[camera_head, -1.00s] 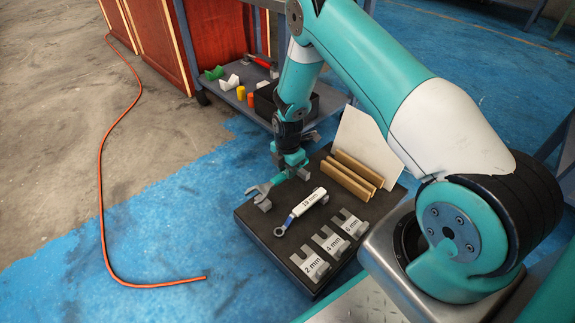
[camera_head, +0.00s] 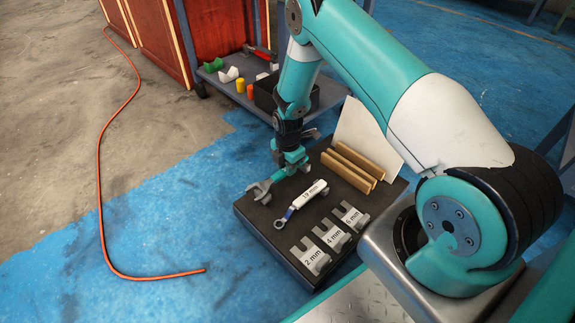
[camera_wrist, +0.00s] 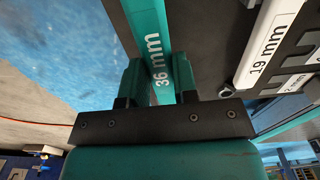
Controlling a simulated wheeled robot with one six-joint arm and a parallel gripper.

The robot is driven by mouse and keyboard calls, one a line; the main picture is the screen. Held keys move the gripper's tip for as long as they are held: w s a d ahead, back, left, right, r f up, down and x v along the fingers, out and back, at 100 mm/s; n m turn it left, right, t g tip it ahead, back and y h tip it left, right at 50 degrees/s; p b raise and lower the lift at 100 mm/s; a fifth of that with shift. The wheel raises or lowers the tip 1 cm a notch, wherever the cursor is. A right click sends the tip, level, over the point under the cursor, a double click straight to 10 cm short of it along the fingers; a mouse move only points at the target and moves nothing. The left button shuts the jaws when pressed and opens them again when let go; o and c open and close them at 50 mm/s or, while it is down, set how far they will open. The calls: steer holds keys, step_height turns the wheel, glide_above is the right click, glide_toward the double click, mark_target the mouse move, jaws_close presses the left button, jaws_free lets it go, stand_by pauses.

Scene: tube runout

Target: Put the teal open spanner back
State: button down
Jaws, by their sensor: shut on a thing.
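The teal open spanner, marked "36 mm" in the wrist view (camera_wrist: 158,45), is held between the fingers of my gripper (camera_wrist: 158,85). In the head view my gripper (camera_head: 287,163) is over the far left part of the dark tray (camera_head: 262,232). The spanner's grey open jaw (camera_head: 261,189) sticks out to the left, at the tray's left edge. I cannot tell whether the spanner touches the tray. A white-handled 19 mm spanner (camera_head: 309,196) lies on the tray just right of it.
Three grey slotted blocks marked 2, 4 and 6 mm (camera_head: 331,237) stand at the tray's near right. Wooden slats (camera_head: 350,168) and a pale panel (camera_head: 365,135) stand at its back. A shelf trolley (camera_head: 222,90) is behind. An orange cable (camera_head: 103,200) lies on the floor.

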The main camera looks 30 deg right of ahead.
steer(key=shift+f+b, duration=0.4)
steer(key=shift+f, duration=0.45)
steer(key=shift+c, duration=1.6)
jaws_free()
steer(key=shift+r, duration=0.2)
steer(key=shift+r+p, duration=2.7)
steer(key=shift+r, duration=0.15)
